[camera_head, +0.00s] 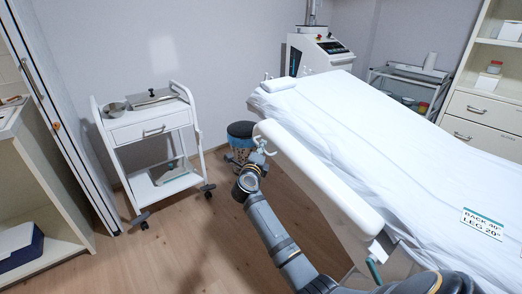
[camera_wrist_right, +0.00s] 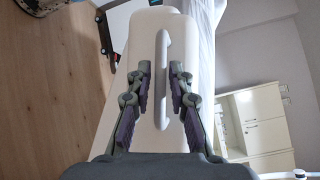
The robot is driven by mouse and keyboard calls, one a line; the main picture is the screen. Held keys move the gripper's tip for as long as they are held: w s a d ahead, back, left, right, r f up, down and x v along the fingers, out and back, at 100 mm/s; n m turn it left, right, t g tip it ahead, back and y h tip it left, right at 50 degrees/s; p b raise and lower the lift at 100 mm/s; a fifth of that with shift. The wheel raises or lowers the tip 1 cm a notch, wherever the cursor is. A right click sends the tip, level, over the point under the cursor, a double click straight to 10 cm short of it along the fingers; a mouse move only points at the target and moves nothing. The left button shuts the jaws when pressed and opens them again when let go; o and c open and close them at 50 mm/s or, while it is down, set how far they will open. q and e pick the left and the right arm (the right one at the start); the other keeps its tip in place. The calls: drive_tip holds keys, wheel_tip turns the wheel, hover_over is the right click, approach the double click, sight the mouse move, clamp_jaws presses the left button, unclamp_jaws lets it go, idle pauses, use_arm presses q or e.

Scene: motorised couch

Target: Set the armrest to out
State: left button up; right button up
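The armrest (camera_head: 318,178) is a long white padded bar along the near left side of the couch (camera_head: 365,120). In the right wrist view the armrest (camera_wrist_right: 138,45) fills the middle, with a pale upright handle (camera_wrist_right: 162,50) on its face. My right gripper (camera_head: 262,147) is at the armrest's far end. In the wrist view its fingers (camera_wrist_right: 161,76) stand apart on either side of the handle, with gaps showing; it is open and empty. The handle's lower end lies between the fingers. A sign on the couch (camera_head: 482,223) reads back 40°, leg 20°. My left gripper is not in view.
A white machine (camera_head: 318,52) stands behind the couch. Cabinets (camera_head: 485,115) stand at the right. The wooden floor left of my arm is clear.

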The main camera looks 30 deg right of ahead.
drive_tip(key=shift+w+d, duration=0.15)
drive_tip(key=shift+c, duration=0.3)
clamp_jaws()
